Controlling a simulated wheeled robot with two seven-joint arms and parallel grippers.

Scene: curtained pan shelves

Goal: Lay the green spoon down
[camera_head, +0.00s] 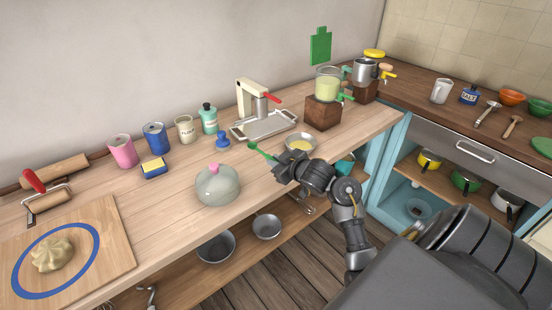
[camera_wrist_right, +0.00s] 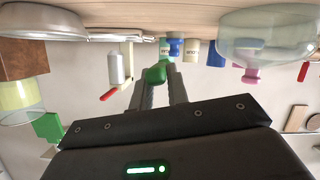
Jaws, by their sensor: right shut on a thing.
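The green spoon (camera_head: 262,152) is held in my right gripper (camera_head: 284,166), just above the wooden counter's front part. It points up and left from the jaws in the head view. In the right wrist view, a green end of the spoon (camera_wrist_right: 155,75) shows at the tips of the gripper fingers (camera_wrist_right: 164,82). That view is upside down. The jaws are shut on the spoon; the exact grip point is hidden. My left gripper is not in view.
A bowl of yellow content (camera_head: 301,141) stands right beside my right gripper. A glass dome with a pink knob (camera_head: 218,186) stands left of it. A press (camera_head: 262,112) and a blue stamp-like thing (camera_head: 222,140) are behind. Bare counter (camera_head: 180,188) lies left of the dome.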

